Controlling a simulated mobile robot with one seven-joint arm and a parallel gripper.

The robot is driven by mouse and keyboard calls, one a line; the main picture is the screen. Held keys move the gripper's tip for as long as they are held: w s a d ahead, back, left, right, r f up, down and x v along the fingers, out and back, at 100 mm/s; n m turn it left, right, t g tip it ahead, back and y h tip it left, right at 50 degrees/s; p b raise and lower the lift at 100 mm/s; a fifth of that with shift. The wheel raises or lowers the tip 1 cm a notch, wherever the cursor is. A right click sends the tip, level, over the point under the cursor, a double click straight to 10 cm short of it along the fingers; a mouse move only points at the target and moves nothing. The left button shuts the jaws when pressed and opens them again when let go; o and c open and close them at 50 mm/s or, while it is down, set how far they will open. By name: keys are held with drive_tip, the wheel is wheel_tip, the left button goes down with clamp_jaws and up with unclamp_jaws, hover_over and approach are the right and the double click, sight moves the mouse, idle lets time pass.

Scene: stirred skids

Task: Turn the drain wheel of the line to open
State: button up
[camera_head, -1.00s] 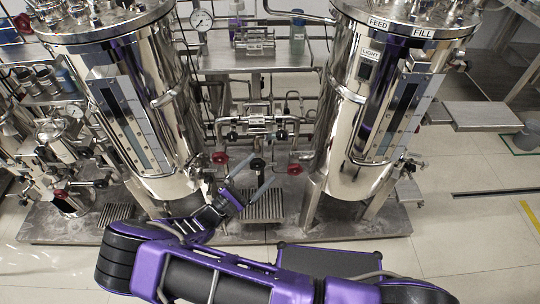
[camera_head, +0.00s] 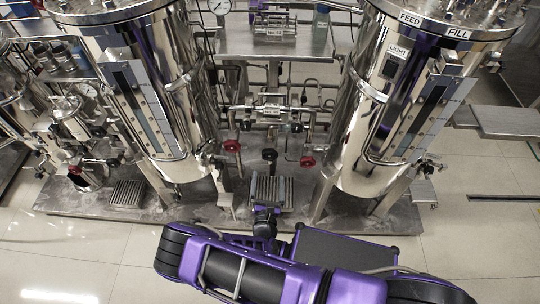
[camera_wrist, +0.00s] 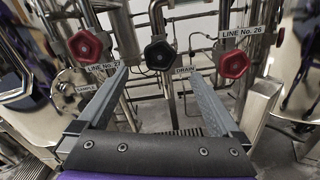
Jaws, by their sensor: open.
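In the wrist view a black handwheel (camera_wrist: 159,54) faces me in the middle, with a white DRAIN label (camera_wrist: 184,72) just below and right of it. The same black wheel shows low between the two steel tanks in the head view (camera_head: 269,154). My gripper (camera_wrist: 158,74) is open and empty. Its two fingers point toward the black wheel, one on each side of it in the picture and apart from it.
Red handwheels flank the black one at left (camera_wrist: 85,46) and right (camera_wrist: 234,63), near labels LINE No. 27 and LINE No. 26. A SAMPLE label (camera_wrist: 87,88) hangs lower left. Steel tanks stand left (camera_head: 150,90) and right (camera_head: 400,110), with pipes behind.

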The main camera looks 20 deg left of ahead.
sight(269, 156)
drive_tip(key=x, duration=1)
drive_tip(key=shift+w+b, duration=0.15)
drive_tip(key=shift+b, duration=0.2)
drive_tip(key=c, duration=1.3)
